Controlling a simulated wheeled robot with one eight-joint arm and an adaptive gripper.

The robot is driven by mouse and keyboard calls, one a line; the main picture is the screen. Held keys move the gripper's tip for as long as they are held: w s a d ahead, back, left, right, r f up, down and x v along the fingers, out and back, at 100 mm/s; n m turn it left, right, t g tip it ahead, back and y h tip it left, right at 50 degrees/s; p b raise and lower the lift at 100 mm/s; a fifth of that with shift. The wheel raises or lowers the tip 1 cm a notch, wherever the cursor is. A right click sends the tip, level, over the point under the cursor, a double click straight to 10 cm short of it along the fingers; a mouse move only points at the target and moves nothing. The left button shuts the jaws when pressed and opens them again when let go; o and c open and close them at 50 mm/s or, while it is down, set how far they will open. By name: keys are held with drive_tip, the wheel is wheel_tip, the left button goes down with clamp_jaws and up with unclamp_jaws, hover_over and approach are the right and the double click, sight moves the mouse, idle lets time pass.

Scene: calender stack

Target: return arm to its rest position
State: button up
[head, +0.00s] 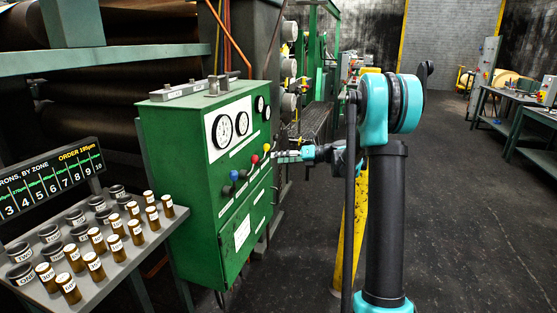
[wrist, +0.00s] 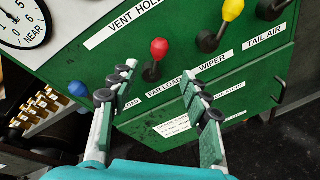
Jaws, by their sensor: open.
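My gripper (head: 283,155) is at the right side of the green control cabinet (head: 205,200), close to its front panel. In the wrist view my gripper (wrist: 165,97) has its two fingers spread apart with nothing between them. Beyond the fingertips a red-knobbed lever (wrist: 158,50) stands on the panel, apart from the fingers as far as I can tell. A yellow-knobbed lever (wrist: 232,10) is to its right, and a blue-knobbed lever (wrist: 77,89) is to the left. My arm reaches from the right of the head view toward the cabinet.
A tray (head: 100,288) with several labelled brown and dark cylinders stands left of the cabinet. A yellow post (head: 354,235) rises beside my arm. Workbenches (head: 500,100) stand far right. The dark floor (head: 480,230) at right is clear.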

drive_tip(key=s+d+f+n+h, duration=0.4)
drive_tip(key=s+n, duration=0.6)
drive_tip(key=s, duration=0.4)
drive_tip(key=s+d+f+n+g+h, duration=0.1)
drive_tip(key=s+d+f+n+h, duration=0.4)
drive_tip(key=s+n, duration=0.5)
drive_tip(key=s+d+f+n+h, duration=0.5)
drive_tip(key=s+f+n, duration=0.3)
drive_tip(key=s, duration=1)
drive_tip(key=d+n, duration=0.1)
drive_tip(key=n, duration=0.1)
drive_tip(key=shift+n, duration=0.4)
